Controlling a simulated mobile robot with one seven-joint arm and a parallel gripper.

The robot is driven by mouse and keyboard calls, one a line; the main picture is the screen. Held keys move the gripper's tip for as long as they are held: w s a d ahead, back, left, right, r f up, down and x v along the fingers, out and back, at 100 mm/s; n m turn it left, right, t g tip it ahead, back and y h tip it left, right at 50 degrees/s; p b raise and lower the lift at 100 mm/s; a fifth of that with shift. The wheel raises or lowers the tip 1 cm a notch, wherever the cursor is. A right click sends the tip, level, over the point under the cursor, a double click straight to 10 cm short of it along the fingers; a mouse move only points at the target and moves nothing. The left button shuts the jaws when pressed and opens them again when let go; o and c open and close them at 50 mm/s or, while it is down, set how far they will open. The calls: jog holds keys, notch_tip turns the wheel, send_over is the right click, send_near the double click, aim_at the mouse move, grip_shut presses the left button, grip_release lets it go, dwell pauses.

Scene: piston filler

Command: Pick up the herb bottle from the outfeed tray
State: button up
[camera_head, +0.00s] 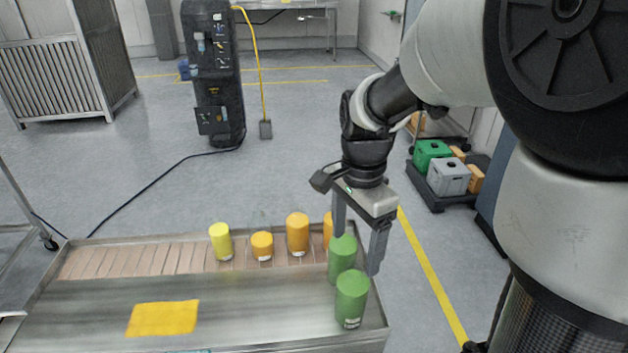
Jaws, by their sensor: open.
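Two green bottles stand upright at the right end of the metal outfeed tray (250,295). One green bottle (342,262) is farther back and the other green bottle (351,300) is nearer the front edge. No readable label shows which is the herb bottle. My gripper (357,254) points down over the tray's right end with its fingers apart. The rear green bottle overlaps the left finger's tip, and the right finger is to its right. I cannot tell whether the fingers straddle that bottle or touch it.
An orange bottle (297,234), a short orange container (262,246) and a yellow bottle (221,242) stand along the tray's back. Another orange item (328,229) is partly hidden by my gripper. A yellow patch (163,318) lies front left. The tray's middle is clear.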

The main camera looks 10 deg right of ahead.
aim_at(353, 266)
notch_tip(353, 266, down, 9)
jog(key=shift+r+b, duration=0.1)
jog(key=shift+b, duration=0.35)
jog(key=shift+d+f+b, duration=0.15)
jog(key=shift+f, duration=1.2)
jog(key=shift+d+f+b, duration=0.15)
jog(key=shift+f, duration=1.15)
jog(key=c, duration=1.6)
jog(key=shift+w+r, duration=0.1)
jog(key=shift+c, duration=0.2)
